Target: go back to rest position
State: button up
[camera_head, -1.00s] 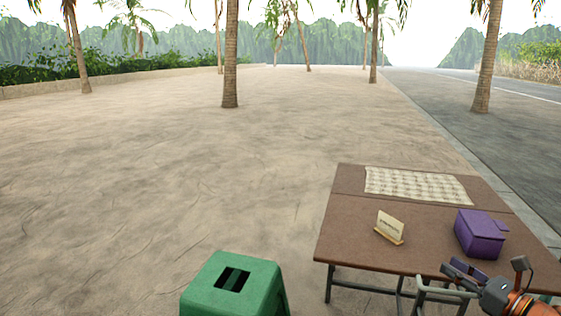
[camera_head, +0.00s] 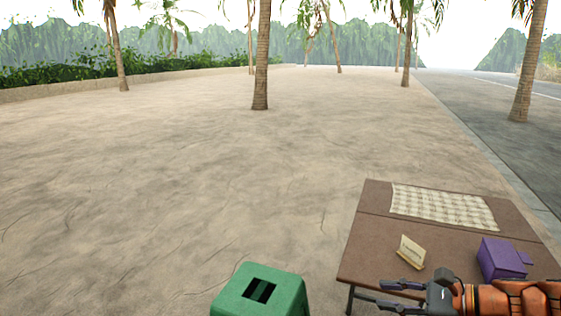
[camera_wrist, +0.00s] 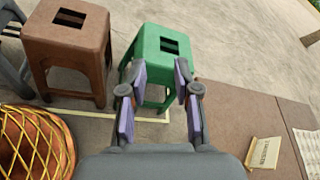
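My gripper (camera_head: 392,295) shows at the bottom right of the head view, over the near part of the brown table (camera_head: 372,228). It points left. In the wrist view its two purple-padded fingers (camera_wrist: 161,75) stand apart with nothing between them. A green stool (camera_wrist: 150,45) shows behind the fingers, away from them. My orange arm runs off to the right and hides part of the table's near edge. No clay mortar shows in either view.
On the table are a purple box (camera_head: 500,259) close behind my arm, a small sign (camera_head: 411,252) and a checked cloth (camera_head: 443,207). The green stool (camera_head: 260,290) stands left of the table. The wrist view shows a brown stool (camera_wrist: 68,45) and a woven basket (camera_wrist: 35,145). Open sand lies left.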

jog(key=s+a+r+n+g+h+p, duration=0.2)
jog(key=s+a+r+n+g+p, duration=0.15)
jog(key=s+a+n+p, duration=0.2)
jog(key=s+a+r+n+g+h+p, duration=0.2)
jog(key=s+a+r+n+g+p, duration=0.1)
jog(key=s+a+n+g+p, duration=0.25)
jog(key=s+d+r+n+h+p, duration=0.3)
jog(key=s+r+n+h+p, duration=0.1)
jog(key=s, duration=0.3)
jog(key=s+d+r+n+h+p, duration=0.3)
jog(key=s+r+n+p, duration=0.1)
jog(key=s, duration=0.3)
jog(key=shift+r+h+p, duration=0.35)
jog(key=shift+r+h, duration=0.05)
jog(key=shift+r, duration=0.3)
jog(key=shift+d, duration=0.1)
